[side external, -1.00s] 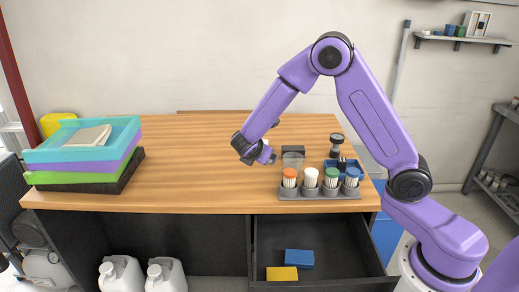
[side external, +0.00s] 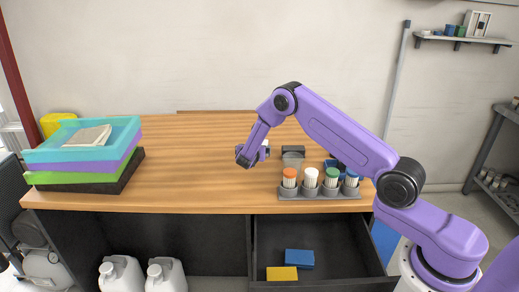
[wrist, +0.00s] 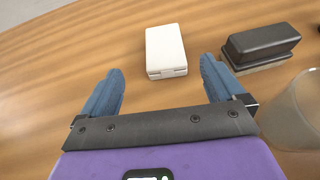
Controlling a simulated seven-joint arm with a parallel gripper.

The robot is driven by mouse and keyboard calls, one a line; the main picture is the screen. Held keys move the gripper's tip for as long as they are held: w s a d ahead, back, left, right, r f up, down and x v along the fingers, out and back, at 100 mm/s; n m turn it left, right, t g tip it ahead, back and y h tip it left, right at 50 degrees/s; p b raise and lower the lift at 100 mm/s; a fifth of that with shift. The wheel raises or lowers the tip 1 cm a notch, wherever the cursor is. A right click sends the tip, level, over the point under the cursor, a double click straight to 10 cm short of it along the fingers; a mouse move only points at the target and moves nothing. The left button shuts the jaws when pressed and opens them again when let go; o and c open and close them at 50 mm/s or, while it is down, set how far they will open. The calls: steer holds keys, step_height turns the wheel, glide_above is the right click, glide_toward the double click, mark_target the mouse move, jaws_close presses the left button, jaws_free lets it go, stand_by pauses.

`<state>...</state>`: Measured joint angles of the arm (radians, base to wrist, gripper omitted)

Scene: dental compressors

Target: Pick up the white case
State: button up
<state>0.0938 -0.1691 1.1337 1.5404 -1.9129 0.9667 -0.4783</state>
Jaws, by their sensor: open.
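The white case (wrist: 166,48) lies flat on the wooden table in the wrist view, just ahead of my gripper (wrist: 162,70). My gripper is open and empty, with one blue finger on each side of the line toward the case. The case's near edge is close to the level of the fingertips, and a gap of table shows between it and each finger. In the side external view, my gripper (side external: 252,157) is low over the middle of the table. Only a small white patch, probably the case (side external: 266,146), shows beside it; the rest is hidden.
A clear cup (wrist: 298,110) stands nearer on the right. A grey rack (side external: 320,194) holds several capped containers. Stacked trays (side external: 80,150) stand at the left. The table between is clear.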

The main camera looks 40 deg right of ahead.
steer(key=x, duration=0.6)
steer(key=shift+d, duration=0.1)
steer(key=x, duration=0.3)
steer(key=shift+s+d+r, duration=0.1)
steer(key=shift+d+r, duration=0.05)
steer(key=shift+d, duration=0.2)
steer(key=shift+x, duration=1)
steer(key=shift+a, duration=0.1)
steer(key=c, duration=1.1)
